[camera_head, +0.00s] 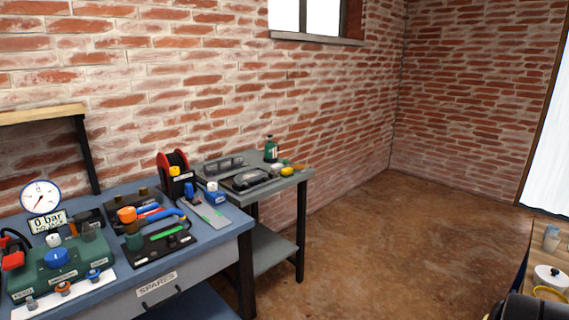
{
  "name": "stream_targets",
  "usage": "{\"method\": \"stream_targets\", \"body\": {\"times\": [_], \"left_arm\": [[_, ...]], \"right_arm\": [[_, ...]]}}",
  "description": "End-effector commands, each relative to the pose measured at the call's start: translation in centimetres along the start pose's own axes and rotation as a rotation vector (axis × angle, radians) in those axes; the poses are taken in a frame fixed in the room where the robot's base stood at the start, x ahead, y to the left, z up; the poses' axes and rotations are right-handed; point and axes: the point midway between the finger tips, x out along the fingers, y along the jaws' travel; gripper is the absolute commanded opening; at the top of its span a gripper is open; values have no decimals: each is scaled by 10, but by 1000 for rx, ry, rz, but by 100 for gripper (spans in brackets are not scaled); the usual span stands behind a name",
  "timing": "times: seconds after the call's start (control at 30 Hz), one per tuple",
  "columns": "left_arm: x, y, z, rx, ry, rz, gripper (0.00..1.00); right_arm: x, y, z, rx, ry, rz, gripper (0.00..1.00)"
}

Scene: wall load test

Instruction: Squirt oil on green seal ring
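No green seal ring can be made out for certain at this distance. A black tray (155,249) on the blue workbench holds a green strip-like item (168,233), too small to identify. A small dark green can-like container (271,151) with a dark top stands upright on the grey side table; it may be the oil can.
The blue workbench (225,238) carries a green pressure unit (85,265), a gauge reading 0 bar (41,197) and a red-and-black reel (175,174). The grey side table (297,180) adjoins it. Another surface at right holds a jar (551,238). The brown floor between is clear.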

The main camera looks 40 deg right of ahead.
Motion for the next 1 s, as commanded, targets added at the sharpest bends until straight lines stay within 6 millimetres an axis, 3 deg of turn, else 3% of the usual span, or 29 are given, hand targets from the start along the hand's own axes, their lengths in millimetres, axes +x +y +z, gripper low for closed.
{"method": "stream_targets", "body": {"times": [0.83, 1.0], "left_arm": [[0, 0, 0, 0, 0, 0, 36], [-9, -1, -1, 0, 0, 0, 36]], "right_arm": [[0, 0, 0, 0, 0, 0, 0], [-9, 1, -1, 0, 0, 0, 0]]}}
